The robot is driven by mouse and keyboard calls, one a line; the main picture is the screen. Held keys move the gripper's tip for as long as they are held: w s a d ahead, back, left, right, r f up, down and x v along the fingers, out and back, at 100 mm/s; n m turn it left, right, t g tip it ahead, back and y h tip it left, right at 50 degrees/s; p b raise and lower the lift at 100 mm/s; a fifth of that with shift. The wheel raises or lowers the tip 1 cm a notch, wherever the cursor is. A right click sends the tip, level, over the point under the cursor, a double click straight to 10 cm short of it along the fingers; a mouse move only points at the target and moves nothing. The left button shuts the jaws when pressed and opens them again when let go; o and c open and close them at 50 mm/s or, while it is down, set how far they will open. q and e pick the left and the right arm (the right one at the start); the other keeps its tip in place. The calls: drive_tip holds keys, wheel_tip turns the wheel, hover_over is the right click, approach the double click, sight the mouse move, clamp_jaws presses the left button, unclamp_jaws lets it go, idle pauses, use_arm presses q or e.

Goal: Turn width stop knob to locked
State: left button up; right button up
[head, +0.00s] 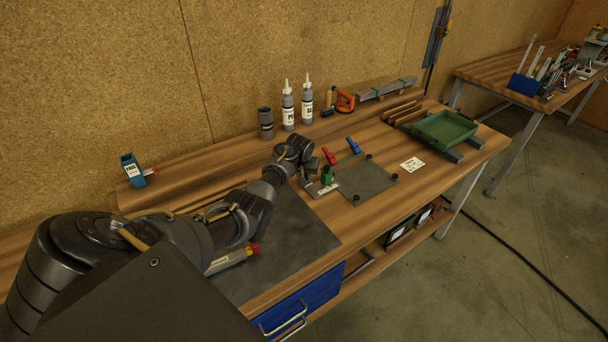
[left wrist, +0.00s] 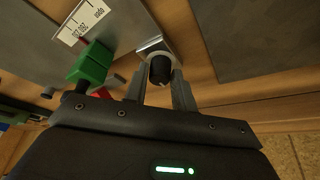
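The black round knob (left wrist: 160,70) sits on a small metal bracket in the left wrist view. My left gripper (left wrist: 160,88) has its two fingers on either side of the knob; I cannot tell whether they press on it. Left of it are a green block (left wrist: 91,65) and a white scale label (left wrist: 83,22) with a red line. In the head view my left gripper (head: 308,172) is low over the bench beside the green block (head: 327,175), and the knob is hidden there. My right gripper is in neither view.
A grey plate (head: 365,180) with black posts lies right of the gripper. Red (head: 329,156) and blue (head: 354,146) handles stand behind it. Bottles (head: 288,108), a grey cup (head: 266,124) and a green tray (head: 444,129) are farther off. A dark mat (head: 290,240) lies in front.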

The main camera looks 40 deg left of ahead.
use_arm(q)
clamp_jaws()
